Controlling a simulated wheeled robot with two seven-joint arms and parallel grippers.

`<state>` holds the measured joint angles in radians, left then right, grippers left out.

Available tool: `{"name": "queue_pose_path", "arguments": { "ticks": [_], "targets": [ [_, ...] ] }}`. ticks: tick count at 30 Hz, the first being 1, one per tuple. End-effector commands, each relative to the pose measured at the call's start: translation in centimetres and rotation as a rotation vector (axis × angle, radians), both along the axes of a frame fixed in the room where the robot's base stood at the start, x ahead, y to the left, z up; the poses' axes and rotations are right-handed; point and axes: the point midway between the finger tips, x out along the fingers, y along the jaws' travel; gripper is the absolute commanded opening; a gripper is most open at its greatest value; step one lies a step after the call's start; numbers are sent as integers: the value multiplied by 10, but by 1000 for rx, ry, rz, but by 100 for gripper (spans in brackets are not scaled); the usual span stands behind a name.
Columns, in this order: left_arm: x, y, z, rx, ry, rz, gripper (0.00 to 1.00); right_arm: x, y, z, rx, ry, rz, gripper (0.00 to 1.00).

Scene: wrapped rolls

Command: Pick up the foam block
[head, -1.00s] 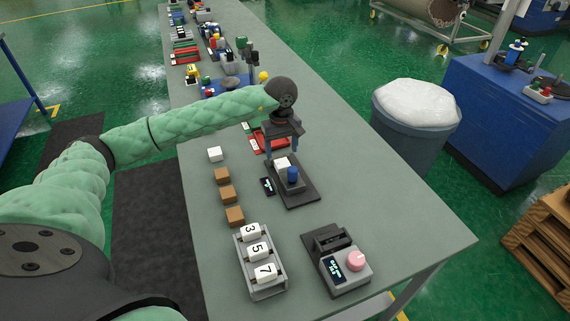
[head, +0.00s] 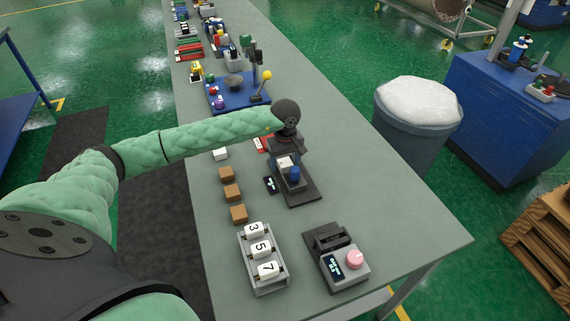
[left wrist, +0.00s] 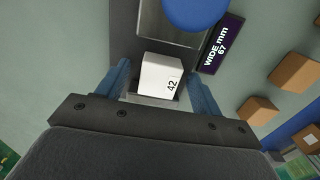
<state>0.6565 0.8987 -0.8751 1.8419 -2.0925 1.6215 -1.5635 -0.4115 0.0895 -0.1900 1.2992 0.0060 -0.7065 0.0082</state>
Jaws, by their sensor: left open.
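A white block marked 42 (left wrist: 160,78) sits on a dark device with a blue knob (left wrist: 196,8) and a display reading "WIDE mm 67" (left wrist: 221,45). I take it for the foam block; it also shows in the head view (head: 285,162). My left gripper (left wrist: 158,88) is open, with one blue finger on each side of the block and gaps visible. In the head view my left gripper (head: 287,150) is low over the device, its fingers mostly hidden. My right gripper is not in view.
Another white block (head: 220,154) and brown blocks (head: 232,192) stand left of the device. A number rack (head: 262,258) and a device with a pink knob (head: 343,262) are nearer. A blue board with a yellow-topped lever (head: 238,96) lies beyond. The table's right side is clear.

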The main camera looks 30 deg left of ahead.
Motion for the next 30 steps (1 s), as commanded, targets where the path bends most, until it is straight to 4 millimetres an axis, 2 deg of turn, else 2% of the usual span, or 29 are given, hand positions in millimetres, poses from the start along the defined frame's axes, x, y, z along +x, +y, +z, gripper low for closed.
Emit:
{"name": "queue_pose_path", "arguments": {
  "ticks": [4,11,21,26,30],
  "targets": [
    [0,0,0,0,0,0,64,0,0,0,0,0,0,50],
    [0,0,0,0,0,0,19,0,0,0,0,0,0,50],
    [1,0,6,0,-1,0,18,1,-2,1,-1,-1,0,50],
    [1,1,27,1,-3,0,18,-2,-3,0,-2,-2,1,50],
    [1,1,54,0,-4,-1,18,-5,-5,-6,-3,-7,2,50]
  ]
}}
